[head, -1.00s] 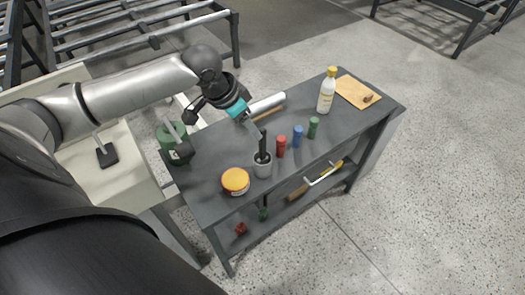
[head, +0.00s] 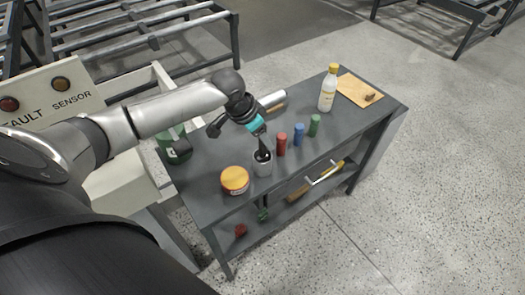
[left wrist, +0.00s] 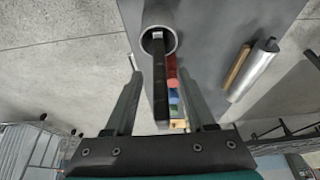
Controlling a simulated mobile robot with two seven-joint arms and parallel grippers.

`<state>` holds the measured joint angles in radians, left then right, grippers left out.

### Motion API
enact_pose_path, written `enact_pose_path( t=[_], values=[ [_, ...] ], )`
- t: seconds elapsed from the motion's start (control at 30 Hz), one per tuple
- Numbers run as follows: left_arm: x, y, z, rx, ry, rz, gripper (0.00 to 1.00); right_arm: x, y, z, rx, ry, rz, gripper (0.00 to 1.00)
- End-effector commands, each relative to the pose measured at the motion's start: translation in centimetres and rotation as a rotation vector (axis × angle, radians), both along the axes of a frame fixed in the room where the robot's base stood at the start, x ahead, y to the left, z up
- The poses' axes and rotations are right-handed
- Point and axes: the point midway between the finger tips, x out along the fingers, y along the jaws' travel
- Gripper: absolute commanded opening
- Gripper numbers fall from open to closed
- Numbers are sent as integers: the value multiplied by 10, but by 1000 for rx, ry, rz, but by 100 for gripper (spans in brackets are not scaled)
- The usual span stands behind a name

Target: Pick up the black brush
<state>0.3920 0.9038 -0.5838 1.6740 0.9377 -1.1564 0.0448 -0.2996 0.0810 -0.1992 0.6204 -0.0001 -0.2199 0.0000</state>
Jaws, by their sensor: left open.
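The black brush (head: 263,152) stands in a grey cup (head: 263,169) near the front edge of the dark table. In the left wrist view its dark handle (left wrist: 160,88) points out of the cup (left wrist: 173,32) toward the camera. My left gripper (head: 260,137) is above the cup at the brush's upper end. In the left wrist view the open fingers of my left gripper (left wrist: 162,76) lie on either side of the handle, with gaps visible. The brush's lower end is hidden inside the cup. My right gripper is not in view.
Red (head: 281,144), blue (head: 298,134) and green (head: 314,125) cylinders stand in a row right of the cup. A yellow-lidded tub (head: 235,180) is to its left. A silver roll (head: 272,98), a bottle (head: 328,89) and a wooden board (head: 358,90) are farther back.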

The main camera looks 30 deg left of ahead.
Motion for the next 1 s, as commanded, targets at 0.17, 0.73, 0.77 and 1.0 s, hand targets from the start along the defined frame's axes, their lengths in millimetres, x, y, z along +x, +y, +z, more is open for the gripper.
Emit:
enact_pose_path(
  t=[0.17,0.73,0.77,1.0],
  values=[
    [10,-4,-25,-1,0,1,55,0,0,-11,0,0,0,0],
    [13,-5,-31,0,0,0,29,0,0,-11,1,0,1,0],
    [13,-5,-31,0,0,0,26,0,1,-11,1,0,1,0],
    [12,-5,-31,0,0,0,0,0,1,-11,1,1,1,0]
  ],
)
